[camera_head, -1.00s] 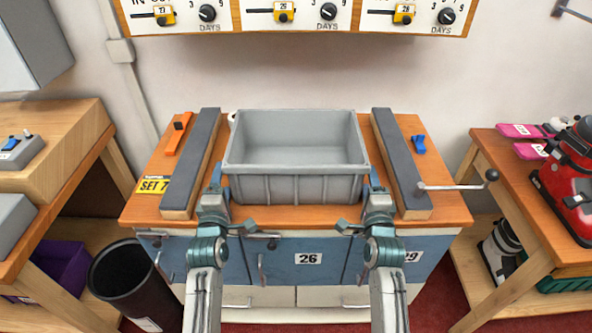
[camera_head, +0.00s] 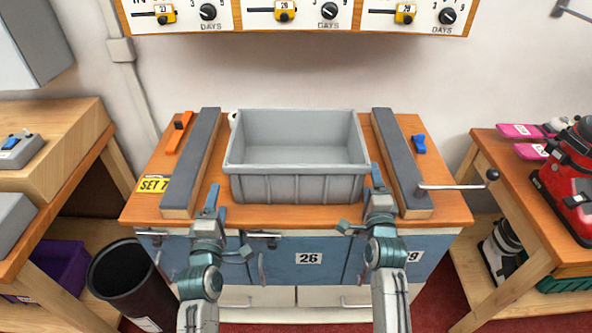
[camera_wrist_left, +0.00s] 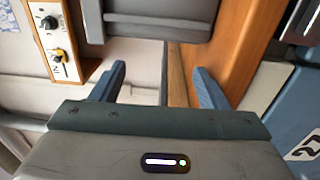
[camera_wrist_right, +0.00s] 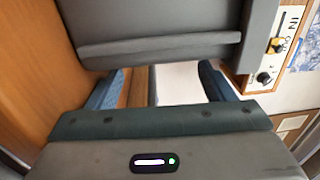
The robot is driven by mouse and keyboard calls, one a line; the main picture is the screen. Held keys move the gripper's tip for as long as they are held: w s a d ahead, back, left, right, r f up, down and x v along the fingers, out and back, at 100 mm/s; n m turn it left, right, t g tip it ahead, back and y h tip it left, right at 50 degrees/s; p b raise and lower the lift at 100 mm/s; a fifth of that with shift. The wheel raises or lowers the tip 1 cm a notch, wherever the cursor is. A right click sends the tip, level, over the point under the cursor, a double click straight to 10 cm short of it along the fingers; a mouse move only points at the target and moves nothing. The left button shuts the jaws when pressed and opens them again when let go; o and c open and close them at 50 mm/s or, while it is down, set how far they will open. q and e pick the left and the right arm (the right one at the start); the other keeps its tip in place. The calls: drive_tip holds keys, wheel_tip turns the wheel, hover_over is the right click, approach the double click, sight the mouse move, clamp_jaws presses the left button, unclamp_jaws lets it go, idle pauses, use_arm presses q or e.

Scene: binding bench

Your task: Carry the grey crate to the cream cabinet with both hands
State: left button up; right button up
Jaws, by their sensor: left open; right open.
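The grey crate (camera_head: 297,188) is an open, empty-looking bin sitting upright on the wooden bench between two dark-topped bars. My left gripper (camera_head: 228,223) is open, just in front of the crate's near left corner and apart from it. My right gripper (camera_head: 360,203) is open at the crate's near right corner; whether it touches is unclear. The crate's wall fills the top of the left wrist view (camera_wrist_left: 145,25), beyond the open fingers. It also shows close ahead of the fingers in the right wrist view (camera_wrist_right: 160,45). No cream cabinet is clearly identifiable.
The bench top (camera_head: 300,216) has blue doors below. Dark-topped bars (camera_head: 190,165) and (camera_head: 402,165) flank the crate closely. A crank handle (camera_head: 455,186) sticks out at right. A black bin (camera_head: 125,285) stands at front left. Side tables stand left and right.

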drive_tip(key=f, duration=0.3)
drive_tip(key=shift+s+a+f+g, duration=0.1)
drive_tip(key=shift+s+g, duration=0.1)
drive_tip(key=shift+g, duration=0.1)
drive_tip(key=shift+s, duration=0.25)
drive_tip(key=s, duration=0.2)
drive_tip(key=s+r, duration=0.1)
drive_tip(key=s, duration=0.1)
drive_tip(key=s+r, duration=0.1)
drive_tip(key=s, duration=0.2)
drive_tip(key=shift+s+r, duration=0.1)
drive_tip(key=shift+s, duration=0.05)
use_arm(q)
drive_tip(key=shift+s+d+r, duration=0.1)
drive_tip(key=shift+s, duration=0.8)
use_arm(e)
drive_tip(key=shift+r, duration=0.2)
